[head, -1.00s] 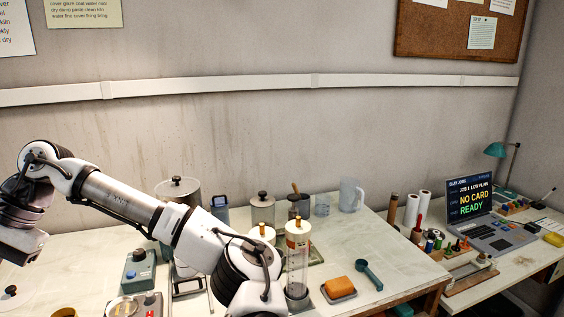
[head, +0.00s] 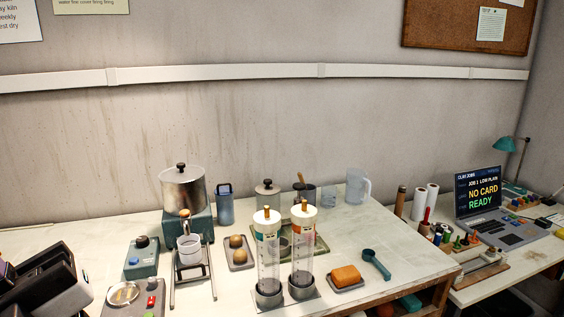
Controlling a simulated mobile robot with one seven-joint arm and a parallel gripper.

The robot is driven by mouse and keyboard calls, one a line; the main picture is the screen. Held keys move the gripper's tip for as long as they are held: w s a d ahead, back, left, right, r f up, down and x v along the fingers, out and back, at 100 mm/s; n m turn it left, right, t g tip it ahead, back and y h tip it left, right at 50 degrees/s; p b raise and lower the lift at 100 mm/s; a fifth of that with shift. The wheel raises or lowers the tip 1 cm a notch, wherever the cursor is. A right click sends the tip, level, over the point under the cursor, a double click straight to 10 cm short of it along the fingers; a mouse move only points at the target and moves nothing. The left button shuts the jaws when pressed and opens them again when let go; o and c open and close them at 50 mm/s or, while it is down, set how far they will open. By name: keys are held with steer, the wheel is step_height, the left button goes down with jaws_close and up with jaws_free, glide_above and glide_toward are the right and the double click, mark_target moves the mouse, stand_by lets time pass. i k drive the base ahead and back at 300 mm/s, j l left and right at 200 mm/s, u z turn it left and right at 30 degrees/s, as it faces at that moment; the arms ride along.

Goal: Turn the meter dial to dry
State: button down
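A teal box (head: 141,262) with a dark round knob (head: 142,241) on its top stands on the left part of the table. It looks like the meter with its dial, but the knob's setting and any markings are too small to read. A blue spot shows on the box's front. My gripper (head: 38,283) is a dark and white shape at the lower left edge, left of the teal box and apart from it. Its fingers are not clear, so its opening cannot be told.
A grey panel (head: 108,296) with a round dish and red and green buttons lies in front of the box. A metal pot (head: 182,190) on a teal base and a white cup (head: 190,248) in a stand are to its right. Two clear cylinders (head: 302,252) stand further right.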

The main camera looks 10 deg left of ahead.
mark_target(153, 282)
steer(key=u, duration=1.2)
